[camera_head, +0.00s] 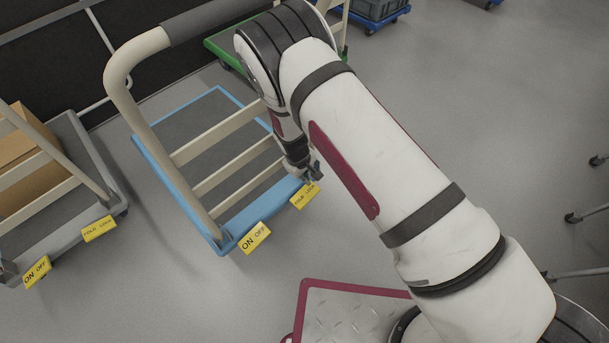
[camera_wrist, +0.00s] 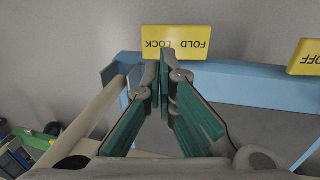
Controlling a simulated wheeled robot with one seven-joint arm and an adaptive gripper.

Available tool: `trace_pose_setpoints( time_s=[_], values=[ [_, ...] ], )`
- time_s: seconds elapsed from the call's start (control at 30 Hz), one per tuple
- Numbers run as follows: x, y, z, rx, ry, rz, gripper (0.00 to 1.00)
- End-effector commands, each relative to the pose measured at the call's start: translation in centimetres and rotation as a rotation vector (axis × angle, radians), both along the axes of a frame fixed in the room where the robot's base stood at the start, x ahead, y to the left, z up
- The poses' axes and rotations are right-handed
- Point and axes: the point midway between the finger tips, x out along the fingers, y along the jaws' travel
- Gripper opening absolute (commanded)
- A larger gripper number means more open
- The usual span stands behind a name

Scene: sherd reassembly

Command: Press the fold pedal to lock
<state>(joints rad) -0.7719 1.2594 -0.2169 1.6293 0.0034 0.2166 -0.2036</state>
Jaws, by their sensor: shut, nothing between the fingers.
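A yellow fold lock pedal (camera_head: 305,194) sticks out from the near edge of the blue cart (camera_head: 166,166). In the wrist view the same pedal (camera_wrist: 176,42) lies just beyond my fingertips, with its lettering upside down. My gripper (camera_head: 313,174) is above the pedal's inner edge, close to the blue frame. In the wrist view my gripper (camera_wrist: 164,56) has its green-padded fingers meeting at the tips, with nothing between them. The tips overlap the pedal's lower edge in that view. I cannot tell whether they touch it.
A yellow ON/OFF pedal (camera_head: 255,237) is on the same cart edge, left of the fold lock pedal. The cart's beige handle (camera_head: 130,60) rises beside my arm. A grey cart (camera_head: 70,240) with a cardboard box stands at left. The floor at right is mostly clear.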

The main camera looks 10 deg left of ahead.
Motion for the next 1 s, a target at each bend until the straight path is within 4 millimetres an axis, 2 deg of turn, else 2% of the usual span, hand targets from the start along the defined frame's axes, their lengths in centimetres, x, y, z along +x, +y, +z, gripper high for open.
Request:
trace_pose_setpoints(
  time_s=[0.03, 0.2, 0.43, 0.6, 1.0],
  values=[
    [0.1, -0.2, -1.5, -0.001, 0.002, -0.001, 0.0],
    [0.7, -0.7, -4.8, -0.001, 0.002, -0.002, 0.0],
    [1.2, -1.1, -8.1, -0.001, 0.002, -0.001, 0.0],
    [1.5, -1.2, -9.1, -0.001, 0.0, -0.001, 0.0],
    [1.5, -1.2, -9.3, 0.0, 0.001, -0.001, 0.0]
  ],
)
